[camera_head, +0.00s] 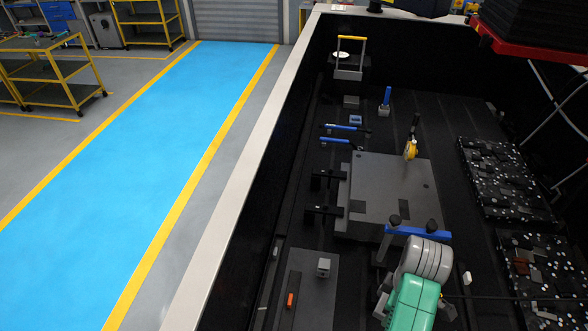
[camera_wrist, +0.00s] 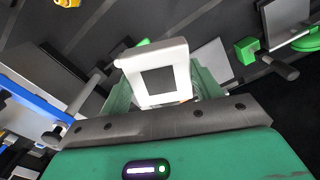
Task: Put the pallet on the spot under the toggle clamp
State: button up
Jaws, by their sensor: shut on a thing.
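My gripper (camera_wrist: 162,92) is shut on a pale grey-white square piece, which I take to be the pallet (camera_wrist: 176,54). The piece has a dark square centre and sits between the green fingers in the wrist view. In the head view the green and grey end of my arm is at the lower right, just in front of a blue bar; the held piece cannot be made out there. Blue-handled devices that look like toggle clamps stand on the black bed: an upright one (camera_head: 387,96) and two lying handles (camera_head: 336,140). I cannot tell which is the task's clamp, and its spot is not clear.
A raised grey plate (camera_head: 385,185) fills the middle of the bed. The blue bar (camera_head: 418,232) with black knobs stands at its front edge. A lower grey plate (camera_head: 308,260) carries a small grey block (camera_head: 323,267). Dark panels with white specks (camera_head: 505,178) lie at right.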

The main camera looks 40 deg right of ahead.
jog(key=r+m, duration=0.1)
jog(key=r, duration=0.2)
jog(key=w+d+r+m, duration=0.1)
jog(key=r, duration=0.2)
jog(key=w+d+r+m+p, duration=0.1)
jog(key=r, duration=0.1)
jog(key=shift+w+r, duration=0.15)
jog(key=shift+r, duration=0.25)
notch_tip(320, 180, up, 7)
jog(key=w+m+p, duration=0.1)
jog(key=m+p, duration=0.1)
jog(key=m, duration=0.1)
jog(key=w+a+r+m+p, duration=0.1)
jog(key=a+r+m, duration=0.4)
jog(key=a, duration=0.5)
jog(key=shift+w+a, duration=0.4)
jog(key=shift+w, duration=0.05)
jog(key=shift+r, duration=0.1)
